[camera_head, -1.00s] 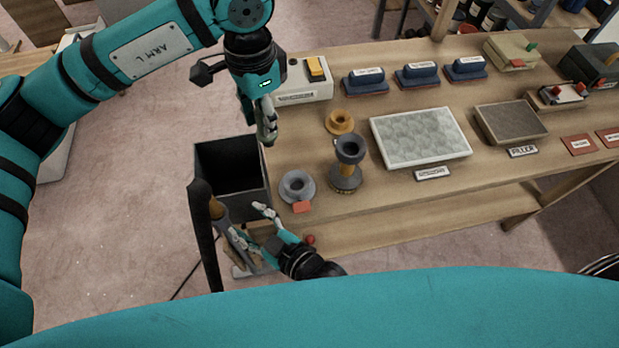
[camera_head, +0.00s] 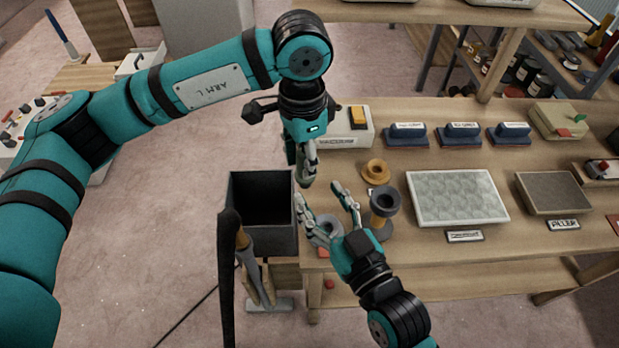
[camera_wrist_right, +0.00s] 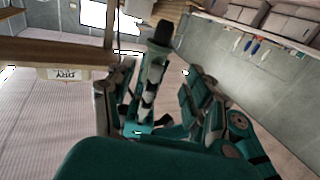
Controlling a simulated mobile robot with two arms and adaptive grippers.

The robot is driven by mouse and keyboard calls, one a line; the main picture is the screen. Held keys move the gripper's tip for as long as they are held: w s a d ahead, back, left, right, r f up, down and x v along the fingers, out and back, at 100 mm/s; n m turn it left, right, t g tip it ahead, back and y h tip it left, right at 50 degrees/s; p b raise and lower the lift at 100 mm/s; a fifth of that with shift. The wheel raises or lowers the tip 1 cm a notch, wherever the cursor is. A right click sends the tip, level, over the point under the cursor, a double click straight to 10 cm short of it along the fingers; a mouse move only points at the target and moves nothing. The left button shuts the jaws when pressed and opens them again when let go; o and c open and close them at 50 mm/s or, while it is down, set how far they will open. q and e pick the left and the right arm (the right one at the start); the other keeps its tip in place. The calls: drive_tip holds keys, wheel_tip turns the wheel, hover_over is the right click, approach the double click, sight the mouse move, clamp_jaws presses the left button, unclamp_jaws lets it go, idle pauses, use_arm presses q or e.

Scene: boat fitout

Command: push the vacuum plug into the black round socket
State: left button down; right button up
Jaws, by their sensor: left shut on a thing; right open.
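My left gripper (camera_head: 306,180) points down at the left edge of the bench, in front of the white vacuum box (camera_head: 346,128). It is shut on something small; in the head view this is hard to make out. In the right wrist view a dark blocky piece (camera_wrist_right: 162,33), possibly the vacuum plug, shows at what looks like the left gripper's tip. My right gripper (camera_head: 318,196) is open and empty, just nearer than the left one, over the bench's left corner. I cannot make out the black round socket; the left gripper covers part of the box.
A dark open bin (camera_head: 260,178) stands left of the bench. An orange ring (camera_head: 376,172), a grey ring (camera_head: 329,226) and a dark flared stand (camera_head: 385,202) are close to my right gripper. A pale textured panel (camera_head: 457,197) lies farther right.

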sight(306, 181)
drive_tip(key=x, duration=0.6)
clamp_jaws()
use_arm(q)
drive_tip(key=c, duration=1)
unclamp_jaws()
